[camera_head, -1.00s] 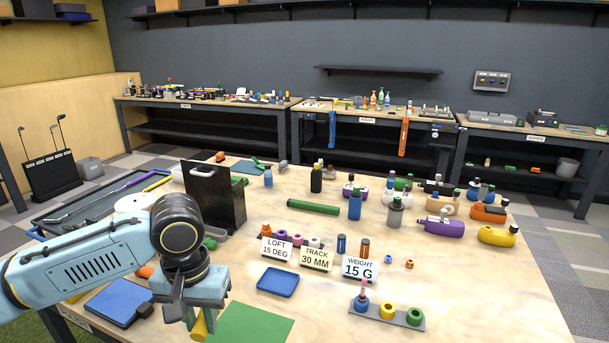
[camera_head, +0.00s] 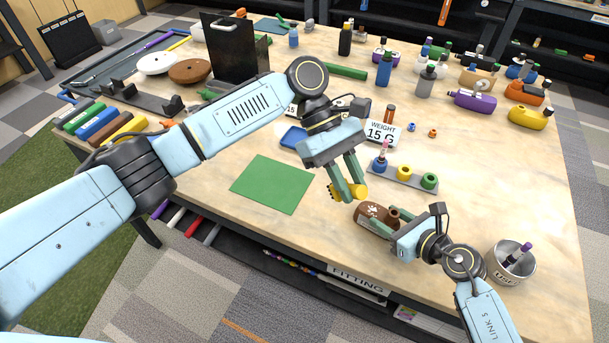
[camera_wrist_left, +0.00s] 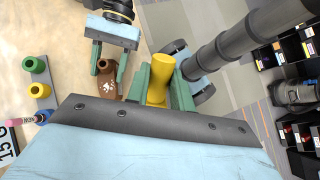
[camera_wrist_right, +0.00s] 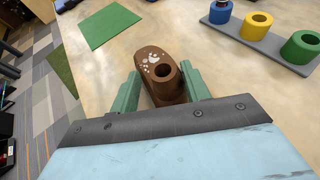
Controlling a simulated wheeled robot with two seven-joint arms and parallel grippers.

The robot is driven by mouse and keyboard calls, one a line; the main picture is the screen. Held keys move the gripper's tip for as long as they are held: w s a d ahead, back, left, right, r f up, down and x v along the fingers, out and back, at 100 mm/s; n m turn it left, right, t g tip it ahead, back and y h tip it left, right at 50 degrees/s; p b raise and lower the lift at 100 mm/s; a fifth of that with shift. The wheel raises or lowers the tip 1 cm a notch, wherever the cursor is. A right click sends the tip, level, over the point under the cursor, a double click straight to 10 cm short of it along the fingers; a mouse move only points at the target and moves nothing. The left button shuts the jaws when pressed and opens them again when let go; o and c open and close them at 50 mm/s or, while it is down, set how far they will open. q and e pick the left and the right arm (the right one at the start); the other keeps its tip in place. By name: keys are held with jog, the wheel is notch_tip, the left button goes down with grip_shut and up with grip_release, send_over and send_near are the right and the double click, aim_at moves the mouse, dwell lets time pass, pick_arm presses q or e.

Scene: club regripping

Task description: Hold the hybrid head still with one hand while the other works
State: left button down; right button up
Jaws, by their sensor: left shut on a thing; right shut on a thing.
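The hybrid head (camera_head: 372,222) is brown with a white paw print and an upright open hosel. It lies on the table near the front edge. My right gripper (camera_head: 392,222) is shut on it; in the right wrist view the fingers sit on both sides of the head (camera_wrist_right: 158,78). My left gripper (camera_head: 347,190) is shut on a yellow tool (camera_head: 354,193) and holds it above the table, left of and above the head. In the left wrist view the yellow tool (camera_wrist_left: 161,75) is between the fingers, apart from the brown head (camera_wrist_left: 107,78). The tool's far end is hidden.
A grey holder with blue, yellow and green rings (camera_head: 412,176) stands just behind the head. A green mat (camera_head: 272,184) lies to the left. A metal cup (camera_head: 511,265) with a purple-capped item stands right of my right arm. Small cards (camera_head: 383,132) stand further back.

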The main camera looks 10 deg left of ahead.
pick_arm(q)
jog(key=w+d+f+n+t+h, duration=0.2)
jog(key=w+d+n+t+h, duration=0.3)
jog(key=n+t+h, duration=0.4)
jog(key=shift+w+d+f+n+t+h, duration=0.2)
jog(key=shift+w+f+n+t+h, duration=0.4)
jog(key=shift+n+t, duration=2.5)
jog(key=shift+w+r+m+t, duration=0.15)
jog(key=shift+r+m+t, duration=0.05)
jog(key=shift+m+t, duration=0.1)
jog(key=shift+f, duration=4.1)
jog(key=shift+a+f+y, duration=0.1)
jog(key=shift+f+y, duration=0.2)
jog(key=shift+f, duration=0.15)
jog(key=shift+w+d, duration=0.3)
jog(key=shift+w, duration=0.25)
